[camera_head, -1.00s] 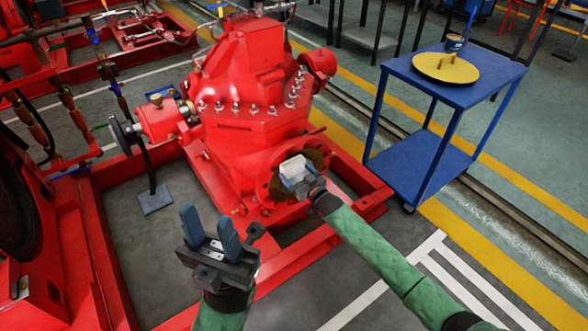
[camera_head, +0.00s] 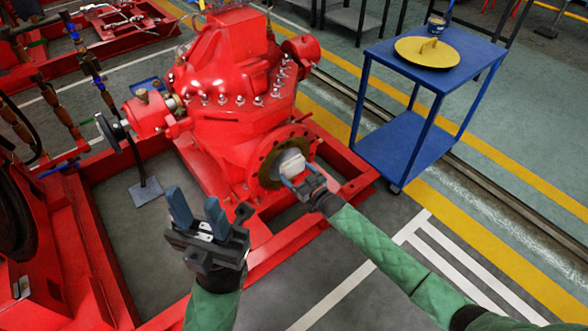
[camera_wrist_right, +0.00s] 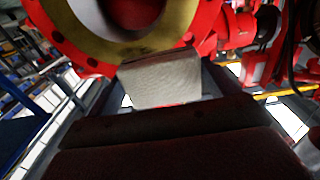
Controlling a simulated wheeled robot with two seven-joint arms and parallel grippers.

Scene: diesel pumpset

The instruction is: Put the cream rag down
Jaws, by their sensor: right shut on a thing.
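The cream rag (camera_head: 291,163) is a small pale block-like cloth in front of the round flange opening of the red pump. My right gripper (camera_head: 298,178) is shut on it. In the right wrist view the rag (camera_wrist_right: 161,80) sticks out beyond the dark fingers, just below the flange opening. I cannot tell whether it touches the flange. My left gripper (camera_head: 199,215) is open and empty, in front of the red base frame, with its fingers pointing up.
The red pump (camera_head: 235,100) stands on a red base frame (camera_head: 265,260). Its flange (camera_head: 266,170) has bolt holes and a brass-coloured ring. A blue cart (camera_head: 468,72) to the right carries a yellow disc (camera_head: 410,55) and a can (camera_head: 437,25); its lower shelf looks clear. Grey floor lies in front.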

